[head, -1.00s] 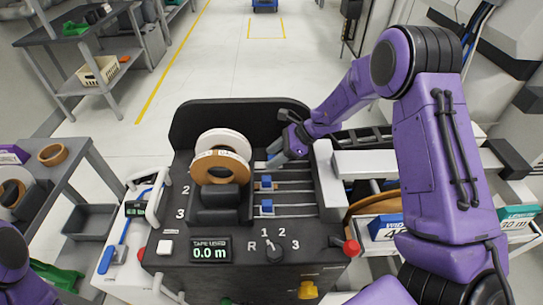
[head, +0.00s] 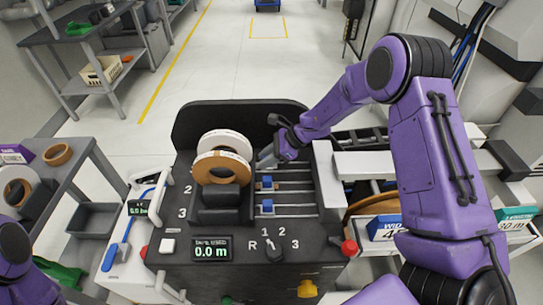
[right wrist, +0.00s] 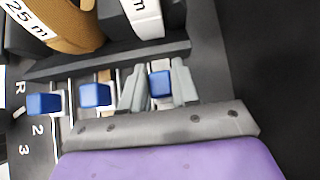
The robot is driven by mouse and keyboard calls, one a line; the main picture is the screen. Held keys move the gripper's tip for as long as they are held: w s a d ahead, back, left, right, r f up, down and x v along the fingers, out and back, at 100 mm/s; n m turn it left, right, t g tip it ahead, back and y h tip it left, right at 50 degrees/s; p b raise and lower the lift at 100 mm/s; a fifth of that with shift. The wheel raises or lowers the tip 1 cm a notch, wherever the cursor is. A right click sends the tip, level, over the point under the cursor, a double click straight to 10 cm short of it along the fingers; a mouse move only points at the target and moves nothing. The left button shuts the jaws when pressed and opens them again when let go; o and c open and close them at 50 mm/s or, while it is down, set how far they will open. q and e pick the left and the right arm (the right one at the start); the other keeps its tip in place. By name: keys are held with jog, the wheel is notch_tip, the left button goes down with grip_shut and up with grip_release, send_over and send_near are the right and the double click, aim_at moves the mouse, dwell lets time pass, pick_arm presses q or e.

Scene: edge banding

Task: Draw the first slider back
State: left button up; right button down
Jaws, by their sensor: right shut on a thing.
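The first slider's blue knob (right wrist: 160,83) is between the fingers of my right gripper (right wrist: 158,84) in the right wrist view. In the head view the right gripper (head: 266,157) is at the top rail of the machine's panel and hides that knob. It is shut on the knob. The second slider's blue knob (head: 267,182) and the third slider's blue knob (head: 267,206) sit on the rails below, untouched. They also show to the left in the right wrist view. My left gripper is out of view.
Tape rolls, one white (head: 224,138) and one brown (head: 221,168), stand just left of the rails. A display (head: 211,249) reads 0.0 m, with a rotary knob (head: 273,248) beside it. A pale raised block (head: 328,180) borders the rails on the right.

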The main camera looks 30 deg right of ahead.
jog(key=c, duration=0.9)
grip_release()
jog(key=shift+w+a, duration=0.15)
jog(key=shift+a, duration=0.05)
jog(key=v, duration=1)
jog(key=shift+d+r, duration=0.2)
